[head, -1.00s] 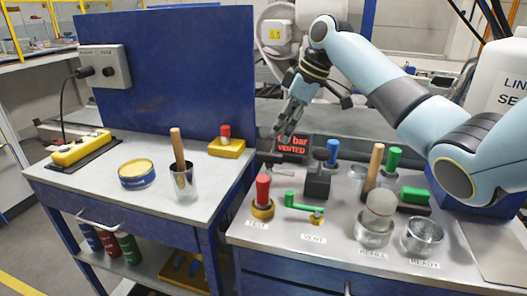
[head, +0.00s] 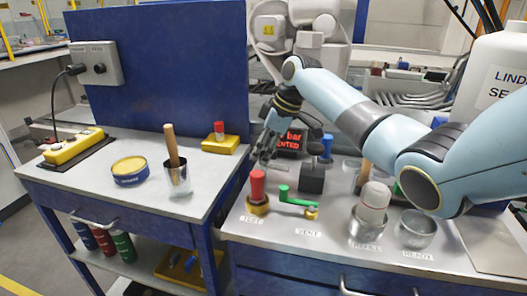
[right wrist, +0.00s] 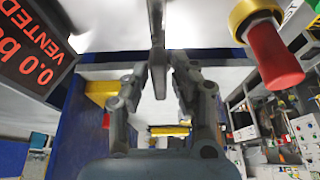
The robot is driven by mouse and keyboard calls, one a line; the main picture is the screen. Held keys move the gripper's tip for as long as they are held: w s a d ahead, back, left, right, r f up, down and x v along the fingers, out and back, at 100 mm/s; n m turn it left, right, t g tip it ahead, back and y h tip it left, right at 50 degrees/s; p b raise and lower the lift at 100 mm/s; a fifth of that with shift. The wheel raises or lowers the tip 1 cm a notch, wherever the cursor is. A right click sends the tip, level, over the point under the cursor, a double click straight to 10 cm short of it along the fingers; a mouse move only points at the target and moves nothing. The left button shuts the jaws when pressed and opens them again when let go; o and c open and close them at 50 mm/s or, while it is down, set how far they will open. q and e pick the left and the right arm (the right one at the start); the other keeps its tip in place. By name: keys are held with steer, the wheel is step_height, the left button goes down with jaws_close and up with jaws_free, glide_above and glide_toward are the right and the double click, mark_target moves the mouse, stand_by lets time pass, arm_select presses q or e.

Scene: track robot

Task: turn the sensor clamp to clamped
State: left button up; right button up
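My right gripper (head: 266,152) is low over the right bench, left of the red display and behind the red TEST handle. In the right wrist view its two fingers (right wrist: 158,72) are apart. A flat grey bar (right wrist: 157,45) stands between them, with no clear contact. It may be the lever of the sensor clamp; no label on it shows. The clamp's body and its setting cannot be made out in the head view, where the gripper covers that spot. My left gripper is not in view.
The red TEST handle (head: 257,186) and green VENT lever (head: 297,199) stand in front of the gripper. The red-lit display (head: 289,141) reads vented. A blue panel (head: 160,75) rises behind the left bench.

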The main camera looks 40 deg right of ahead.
jaws_close()
steer(key=shift+r+m+p, duration=0.1)
steer(key=shift+m+p, duration=0.3)
steer(key=shift+p, duration=0.3)
steer(key=m+h+p, duration=0.1)
steer(key=m+p, duration=0.2)
steer(key=p, duration=0.2)
steer(key=m+t+h+p, duration=0.1)
steer(key=m+p, duration=0.3)
steer(key=p, duration=0.1)
steer(key=shift+r+h, duration=0.15)
steer(key=shift+h, duration=0.25)
steer(key=m+h+p, duration=0.1)
steer(key=m+p, duration=0.1)
steer(key=m, duration=0.1)
steer(key=shift+m, duration=0.4)
steer(key=shift+f+m+h+p, duration=0.2)
steer(key=shift+m+h+p, duration=0.2)
steer(key=shift+m, duration=0.4)
steer(key=shift+m+g+h, duration=0.5)
steer(key=shift+m, duration=0.8)
